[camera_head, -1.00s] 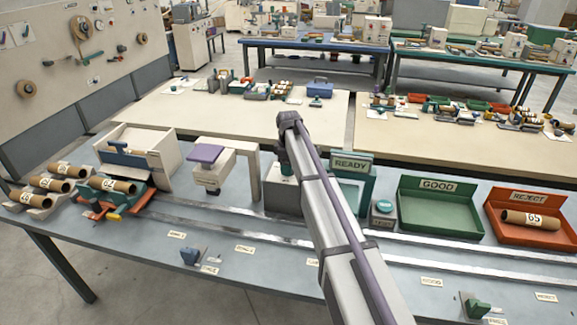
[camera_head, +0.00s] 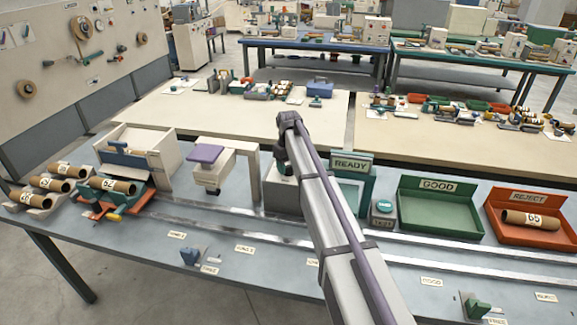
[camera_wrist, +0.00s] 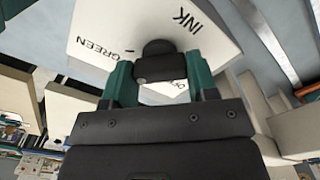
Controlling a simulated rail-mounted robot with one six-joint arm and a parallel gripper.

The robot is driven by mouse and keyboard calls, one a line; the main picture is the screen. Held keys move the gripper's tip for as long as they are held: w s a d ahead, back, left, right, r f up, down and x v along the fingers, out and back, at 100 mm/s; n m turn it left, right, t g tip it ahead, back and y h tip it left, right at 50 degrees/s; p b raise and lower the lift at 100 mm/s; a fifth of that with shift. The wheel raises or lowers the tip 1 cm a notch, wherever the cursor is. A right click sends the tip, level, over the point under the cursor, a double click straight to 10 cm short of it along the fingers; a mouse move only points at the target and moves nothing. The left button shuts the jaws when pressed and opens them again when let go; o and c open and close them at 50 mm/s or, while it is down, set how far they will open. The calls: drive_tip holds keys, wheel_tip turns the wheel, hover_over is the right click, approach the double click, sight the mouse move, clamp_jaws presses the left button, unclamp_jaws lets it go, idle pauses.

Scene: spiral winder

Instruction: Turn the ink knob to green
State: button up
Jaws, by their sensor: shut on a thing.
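The ink box is a white block (camera_wrist: 228,38) with the words INK and GREEN printed on its face, plus a third label partly hidden behind my gripper. Its dark round knob (camera_wrist: 158,48) sits at the middle of that face. My gripper (camera_wrist: 160,72) has its two green fingers on either side of the knob and is shut on it. The knob's exact pointing direction is hard to tell. In the head view, the ink box (camera_head: 284,200) stands on the bench, and my arm hides much of it and the gripper.
Left of the box are a white press with a purple top (camera_head: 207,153) and an orange cradle holding a tube (camera_head: 112,186). To the right are the READY stand (camera_head: 350,164), a green GOOD tray (camera_head: 437,232) and a REJECT tray (camera_head: 557,232). Metal rails cross the bench.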

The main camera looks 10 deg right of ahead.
sight(289, 165)
drive_tip(key=shift+m, duration=1.6)
drive_tip(key=o, duration=0.9)
drive_tip(key=shift+o, duration=0.2)
wheel_tip(289, 165, up, 11)
drive_tip(key=p, duration=1.1)
drive_tip(key=shift+f, duration=0.1)
drive_tip(key=s+f+b, duration=0.2)
drive_tip(key=s, duration=1.6)
drive_tip(key=s+f+m+b, duration=0.1)
drive_tip(key=s+f+b, duration=0.2)
drive_tip(key=s, duration=1.6)
